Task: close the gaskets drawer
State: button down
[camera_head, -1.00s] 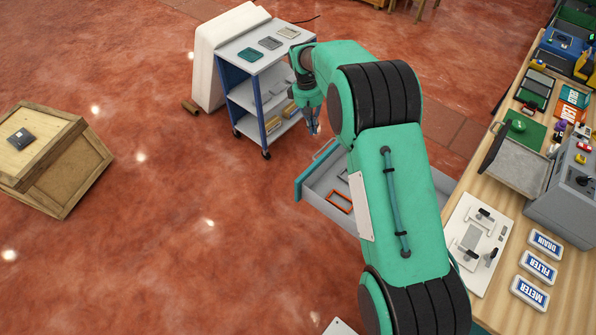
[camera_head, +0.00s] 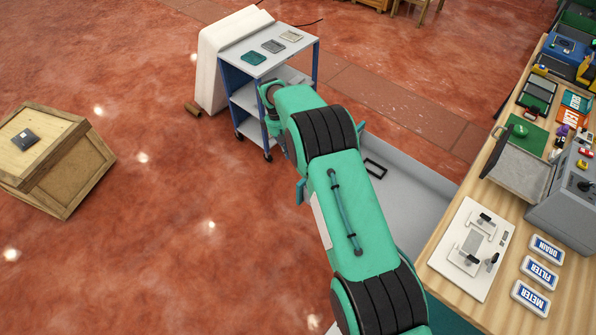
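The open drawer (camera_head: 408,188) is a long grey tray standing out from the workbench. A black rectangular frame (camera_head: 375,168) lies inside it. The drawer's teal front shows only as a small piece (camera_head: 300,192) left of my arm; the rest of the front and part of the inside are hidden behind my green arm. I cannot read any label on the drawer. My gripper (camera_head: 286,148) hangs at the drawer's outer end, mostly hidden by my arm. Its fingers do not show clearly, and I cannot tell whether it touches the drawer front.
The blue-framed cart (camera_head: 280,62) with flat plates on top stands just beyond my gripper. A wooden crate (camera_head: 55,160) is at far left. The workbench (camera_head: 468,202) holds a white fixture board (camera_head: 470,250) and labelled plates.

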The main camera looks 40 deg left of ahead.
jog(key=shift+f, duration=0.1)
jog(key=d+f+b, duration=0.1)
jog(key=d+f, duration=0.5)
jog(key=f, duration=0.3)
jog(key=shift+d+f, duration=0.2)
dwell(0.4)
jog(key=shift+d, duration=0.2)
jog(key=d+p, duration=0.3)
jog(key=d, duration=5)
